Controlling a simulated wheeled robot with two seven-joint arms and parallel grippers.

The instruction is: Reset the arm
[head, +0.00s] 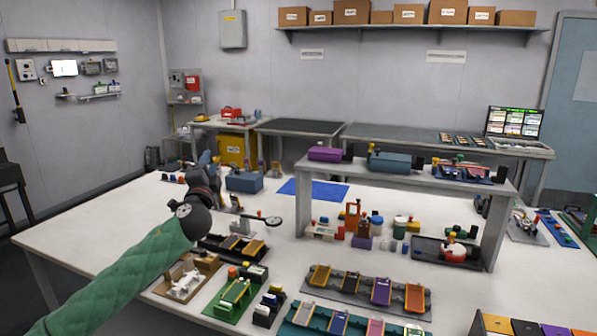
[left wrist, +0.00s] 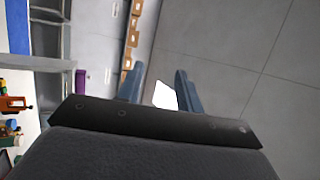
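My left arm in its green sleeve comes in from the left in the head view. My left gripper (head: 209,160) points away over the white table (head: 100,235), at the table's far left part. In the left wrist view my left gripper (left wrist: 160,75) has its two blue-grey fingers spread apart. Nothing is held between them; a bright white patch shows in the gap, against the grey wall. The wrist view is turned on its side. My right arm and gripper are not in view.
A blue case (head: 244,182) stands close to my left gripper. A magnifier (head: 273,222) and trays of cells (head: 367,289) lie on the table's near side. A raised shelf (head: 405,172) stands at the right. The table's left part is clear.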

